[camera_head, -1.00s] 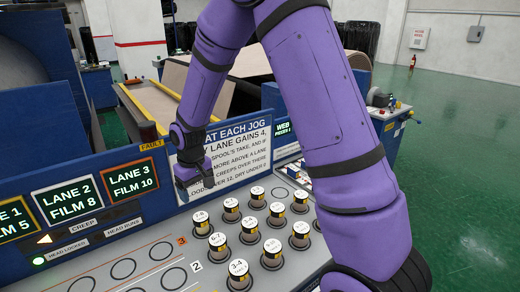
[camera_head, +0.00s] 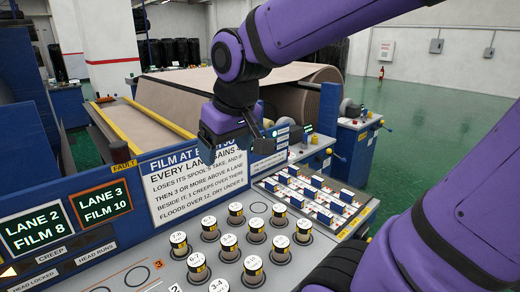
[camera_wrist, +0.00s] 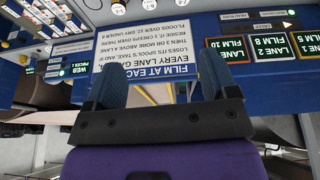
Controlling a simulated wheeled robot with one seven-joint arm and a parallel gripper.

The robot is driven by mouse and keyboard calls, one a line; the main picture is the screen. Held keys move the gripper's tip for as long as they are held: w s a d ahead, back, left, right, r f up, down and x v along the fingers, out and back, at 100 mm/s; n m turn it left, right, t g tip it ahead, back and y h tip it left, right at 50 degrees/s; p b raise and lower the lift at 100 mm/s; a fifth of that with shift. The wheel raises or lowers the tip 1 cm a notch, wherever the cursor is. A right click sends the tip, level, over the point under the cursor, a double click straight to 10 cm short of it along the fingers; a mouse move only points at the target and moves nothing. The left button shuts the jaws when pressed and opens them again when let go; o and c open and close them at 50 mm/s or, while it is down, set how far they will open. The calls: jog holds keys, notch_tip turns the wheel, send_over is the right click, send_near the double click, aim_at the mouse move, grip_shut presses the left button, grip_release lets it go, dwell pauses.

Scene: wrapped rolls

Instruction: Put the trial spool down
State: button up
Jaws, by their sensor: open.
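My gripper (camera_head: 207,152) is above the printed sign on the console in the head view. In the wrist view its two blue fingers (camera_wrist: 162,80) stand wide apart with nothing between them. Several white-topped spools with number labels stand upright in ringed seats on the grey deck, such as the front one (camera_head: 253,270) and a right one (camera_head: 303,232). One seat (camera_head: 258,208) at the back of the group is empty. I cannot tell which spool is the trial spool. My gripper is apart from all of them.
Empty outlined rings (camera_head: 138,276) lie on the deck at the left. Lane displays (camera_head: 101,203) read LANE 2 FILM 8 and LANE 3 FILM 10. The sign (camera_head: 195,185) stands behind the spools. A tray of blue-and-white pieces (camera_head: 318,196) is at the right.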

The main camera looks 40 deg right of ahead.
jog(key=s+d+r+t, duration=0.1)
jog(key=s, duration=0.7)
jog(key=shift+s+r, duration=0.35)
jog(key=shift+r, duration=0.05)
dwell(0.6)
